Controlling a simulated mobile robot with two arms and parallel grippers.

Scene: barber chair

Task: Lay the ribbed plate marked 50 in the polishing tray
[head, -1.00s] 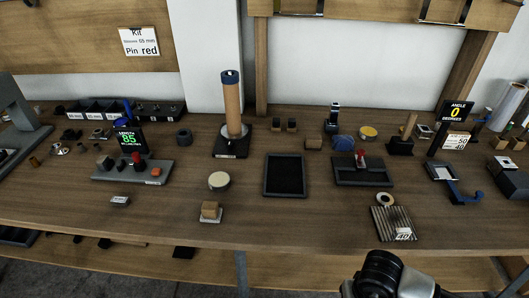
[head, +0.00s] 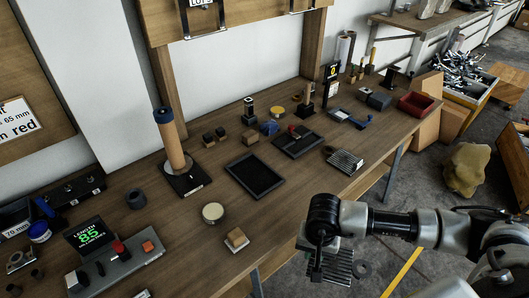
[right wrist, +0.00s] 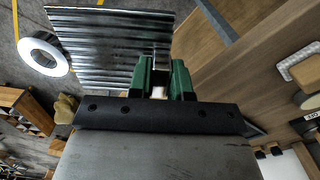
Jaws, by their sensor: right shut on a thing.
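My right gripper (head: 318,264) is off the table's front edge, shut on a grey ribbed plate (head: 338,268). In the right wrist view, the green fingers (right wrist: 160,80) close on the edge of this ribbed plate (right wrist: 105,45). No number on it can be read. A dark, empty, shallow tray (head: 255,176), likely the polishing tray, lies mid-table. My left gripper is out of view.
Another ribbed plate (head: 344,159) lies near the table's front edge. A dark tray with a red-topped piece (head: 298,143) lies behind it. A round pale-topped tin (head: 213,212) and a wooden block (head: 236,238) stand left of the empty tray. A tall wooden post (head: 170,142) stands farther back.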

